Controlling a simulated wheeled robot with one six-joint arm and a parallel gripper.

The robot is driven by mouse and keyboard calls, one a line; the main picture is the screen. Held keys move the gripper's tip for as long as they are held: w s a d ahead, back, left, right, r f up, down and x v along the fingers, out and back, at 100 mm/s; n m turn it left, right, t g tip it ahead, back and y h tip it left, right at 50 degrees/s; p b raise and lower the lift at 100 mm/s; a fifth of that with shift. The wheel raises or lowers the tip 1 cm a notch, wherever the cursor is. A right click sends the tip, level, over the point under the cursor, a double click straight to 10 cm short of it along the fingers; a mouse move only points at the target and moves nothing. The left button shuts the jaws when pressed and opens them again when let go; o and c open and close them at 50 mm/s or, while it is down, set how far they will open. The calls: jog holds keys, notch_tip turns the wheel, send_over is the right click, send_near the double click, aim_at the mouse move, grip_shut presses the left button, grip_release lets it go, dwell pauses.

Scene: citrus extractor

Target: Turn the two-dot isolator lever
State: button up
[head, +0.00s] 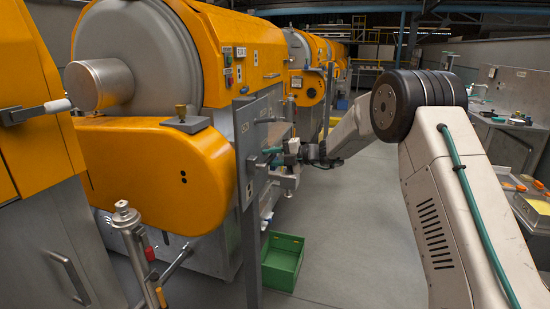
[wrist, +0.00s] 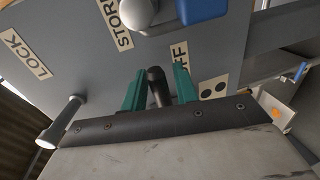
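In the wrist view, a short dark lever (wrist: 157,86) stands out from a grey panel (wrist: 95,50). A label with two black dots (wrist: 213,88) is just to its right, beside a partly hidden label ending in "FF". My gripper (wrist: 158,84) has green fingers, one on each side of this lever, with narrow gaps showing; contact is not clear. The lever's base is partly hidden. In the head view, my gripper (head: 292,154) is small, close to the right side of the grey panel (head: 262,120); the lever is not distinct there.
In the wrist view, a blue-handled lever (wrist: 200,10) is above, near "STORE", and a pale-ended lever (wrist: 62,122) is left, below "LOCK". In the head view, a green crate (head: 282,262) sits on the floor below the panel. Floor to its right is clear.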

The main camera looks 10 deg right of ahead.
jog(key=shift+d, duration=0.35)
jog(key=v, duration=0.7)
jog(key=shift+s, duration=0.2)
jog(key=shift+d+r, duration=0.1)
